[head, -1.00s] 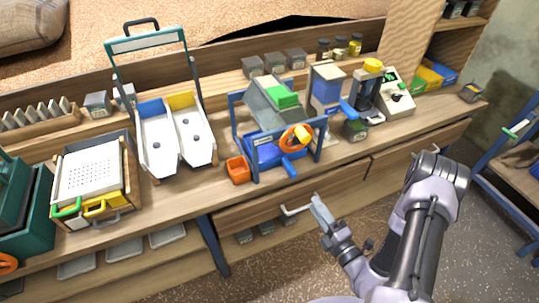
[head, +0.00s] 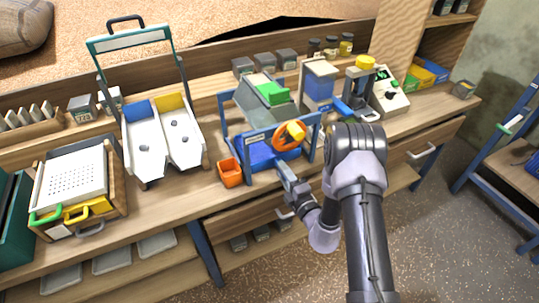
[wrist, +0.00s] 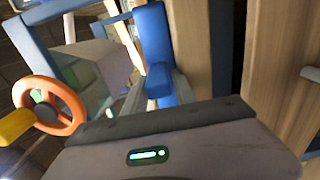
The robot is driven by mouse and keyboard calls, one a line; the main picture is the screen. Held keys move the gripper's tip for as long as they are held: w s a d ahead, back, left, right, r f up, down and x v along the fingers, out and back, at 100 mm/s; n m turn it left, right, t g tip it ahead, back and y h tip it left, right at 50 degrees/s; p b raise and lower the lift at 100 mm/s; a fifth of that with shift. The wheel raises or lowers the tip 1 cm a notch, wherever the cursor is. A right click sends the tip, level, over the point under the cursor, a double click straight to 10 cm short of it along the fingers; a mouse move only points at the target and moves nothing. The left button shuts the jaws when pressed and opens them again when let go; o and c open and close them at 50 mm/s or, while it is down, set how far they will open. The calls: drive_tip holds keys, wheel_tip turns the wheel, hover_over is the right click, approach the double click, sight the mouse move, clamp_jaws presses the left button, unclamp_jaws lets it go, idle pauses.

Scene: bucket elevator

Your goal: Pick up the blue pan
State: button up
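The blue pan (head: 261,157) sits low inside the blue-framed machine with the orange wheel (head: 287,137). Its front handle is largely hidden by my gripper in the head view. My gripper (head: 285,170) is at the front of this machine, close to the pan's handle side; I cannot tell whether it touches. In the wrist view a blue bar with a blunt blue end (wrist: 160,82) shows just beyond the gripper body, with the orange wheel (wrist: 48,105) to its left.
An orange bin (head: 231,173) stands left of the machine on the wooden bench. A white two-channel chute (head: 145,150) and a perforated tray (head: 75,180) are further left. Drawer handles stick out below the bench edge.

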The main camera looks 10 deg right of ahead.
clamp_jaws()
drive_tip(key=shift+r, duration=0.1)
idle(1.3)
